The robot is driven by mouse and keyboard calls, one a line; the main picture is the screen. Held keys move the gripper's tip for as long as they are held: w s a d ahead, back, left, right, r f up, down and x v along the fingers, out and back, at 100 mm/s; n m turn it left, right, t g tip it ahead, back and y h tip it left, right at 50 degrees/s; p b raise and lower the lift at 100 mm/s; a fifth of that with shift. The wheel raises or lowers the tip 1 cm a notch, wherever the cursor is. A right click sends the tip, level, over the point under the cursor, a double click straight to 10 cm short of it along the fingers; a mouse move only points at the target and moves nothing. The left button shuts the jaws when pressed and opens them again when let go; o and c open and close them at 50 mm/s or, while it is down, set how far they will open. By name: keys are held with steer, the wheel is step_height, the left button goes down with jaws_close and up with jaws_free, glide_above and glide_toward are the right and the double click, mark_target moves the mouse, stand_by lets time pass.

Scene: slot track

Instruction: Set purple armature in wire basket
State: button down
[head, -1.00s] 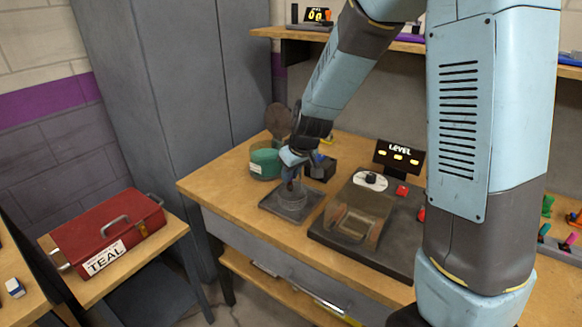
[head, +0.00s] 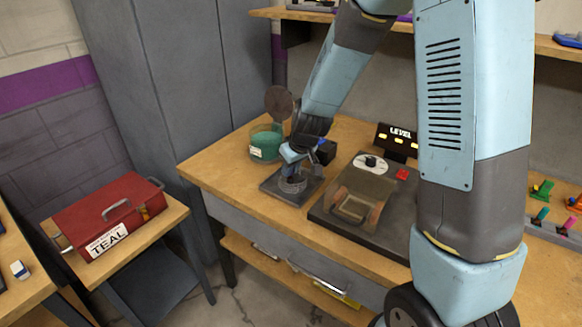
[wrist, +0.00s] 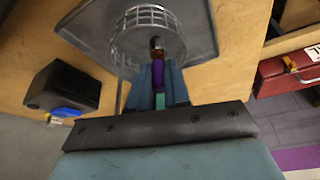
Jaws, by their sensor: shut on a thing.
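My gripper (wrist: 158,82) is shut on the purple armature (wrist: 158,70), whose copper-coloured end points away from my wrist. In the wrist view that end overlaps the round wire basket (wrist: 126,42). I cannot tell how deep it sits in the basket. In the head view my gripper (head: 291,165) is low, right over the wire basket (head: 292,187). The armature is hard to make out there. The basket stands on a dark square plate (head: 268,187) near the bench's front edge.
A teal-filled clear tub (head: 266,145) with its lid raised stands behind the plate. A small black box (head: 326,151) is close to my gripper. A dark base with a clear cover (head: 352,202) and a LEVEL display (head: 397,140) are to the right. A red TEAL toolbox (head: 105,218) is at left.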

stand_by(0.3)
steer(key=c, duration=1)
jaws_free()
steer(key=s+d+r+m, duration=0.1)
steer(key=s+d+r, duration=0.45)
steer(key=r, duration=0.45)
steer(key=s+d+r+m, duration=0.2)
steer(key=s+d+r, duration=0.35)
steer(key=r, duration=0.45)
steer(key=s+d+r+m+t+h, duration=0.1)
steer(key=s+d+r, duration=0.2)
steer(key=s, duration=0.5)
steer(key=s+d+r+m+h, duration=0.1)
steer(key=s+d+r+m, duration=0.1)
steer(key=s, duration=0.6)
steer(key=shift+d+r+m+t+h, duration=0.3)
steer(key=shift+d+r+t, duration=0.15)
steer(key=shift+d, duration=0.7)
